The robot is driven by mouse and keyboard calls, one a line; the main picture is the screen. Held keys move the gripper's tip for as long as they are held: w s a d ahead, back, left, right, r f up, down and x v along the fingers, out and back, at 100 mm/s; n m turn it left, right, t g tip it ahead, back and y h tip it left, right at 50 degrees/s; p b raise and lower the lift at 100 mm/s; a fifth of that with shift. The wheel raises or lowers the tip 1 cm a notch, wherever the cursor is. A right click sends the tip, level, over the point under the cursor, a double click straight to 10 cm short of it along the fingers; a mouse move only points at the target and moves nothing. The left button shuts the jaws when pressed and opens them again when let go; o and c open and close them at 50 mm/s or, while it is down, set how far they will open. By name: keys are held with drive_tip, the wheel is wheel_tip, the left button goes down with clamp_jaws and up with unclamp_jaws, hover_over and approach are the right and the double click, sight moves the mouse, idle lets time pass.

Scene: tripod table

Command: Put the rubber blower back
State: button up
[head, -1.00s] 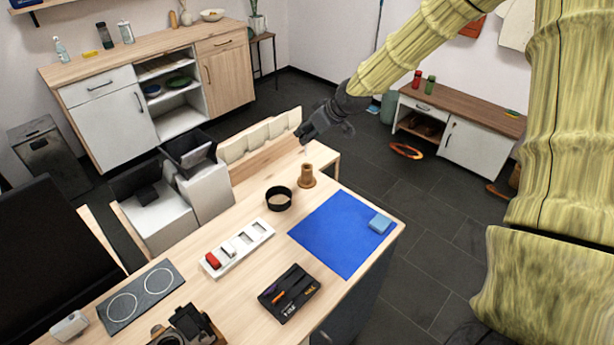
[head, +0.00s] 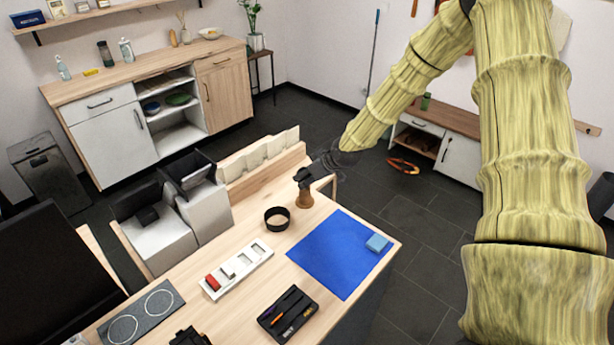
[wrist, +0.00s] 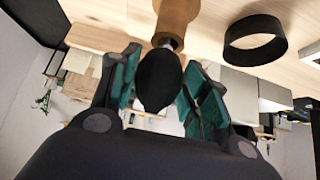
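The rubber blower (wrist: 158,82) has a black bulb and a pale metal nozzle. My gripper (wrist: 162,75) has its teal-padded fingers on both sides of the bulb and appears shut on it. The nozzle points at the top of a brown wooden holder (wrist: 175,18); I cannot tell how far it is inside. In the head view the holder (head: 305,200) stands upright on the table, with my gripper (head: 312,177) right above it. The blower is hard to make out from the dark gripper there.
A black ring (head: 277,218) stands close to the holder. A blue mat (head: 335,255) with a light-blue block (head: 377,243) lies to its right. A white slotted tray (head: 238,270) and a black tool tray (head: 288,313) lie nearer. Grey bins (head: 203,205) stand behind left.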

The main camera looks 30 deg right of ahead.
drive_tip(key=shift+f, duration=0.25)
drive_tip(key=shift+f, duration=0.35)
drive_tip(key=o, duration=0.6)
drive_tip(key=shift+c, duration=0.2)
drive_tip(key=shift+r, duration=0.1)
drive_tip(key=shift+s+r, duration=0.1)
drive_tip(key=shift+r, duration=0.25)
drive_tip(key=b+v, duration=0.3)
drive_tip(key=v, duration=0.8)
drive_tip(key=shift+s+r, duration=0.3)
drive_tip(key=shift+d, duration=0.15)
